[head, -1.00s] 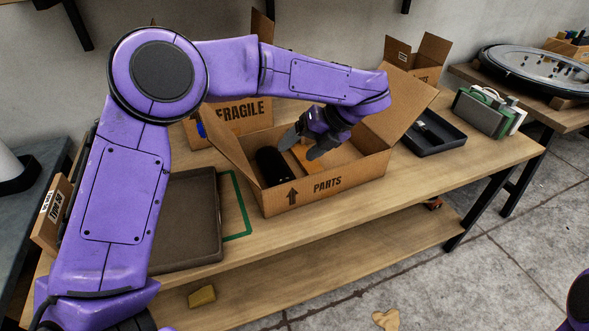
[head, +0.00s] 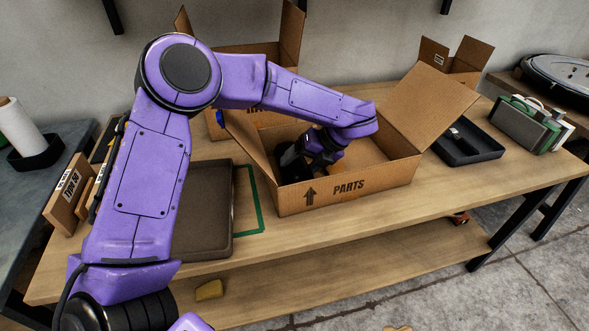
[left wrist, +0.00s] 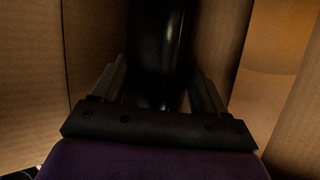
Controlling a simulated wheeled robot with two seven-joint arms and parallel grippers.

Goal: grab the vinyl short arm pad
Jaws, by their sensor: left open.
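The vinyl short arm pad appears to be the glossy black piece (left wrist: 160,45) standing in the open cardboard box marked PARTS (head: 375,187). In the head view only a dark part of it (head: 293,165) shows, at the left side of the box, and my gripper hides the rest. My left gripper (head: 314,160) is down inside the box, beside or over the black piece. In the left wrist view its two fingers (left wrist: 158,88) are apart, with the black piece between and beyond them. Contact cannot be told. My right gripper is out of view.
The box's raised flaps (head: 443,105) and walls stand close around my gripper. A brown tray (head: 222,215) lies to the left on the workbench (head: 420,215). A black tray (head: 478,143) lies to the right. Another box (head: 253,118) stands behind.

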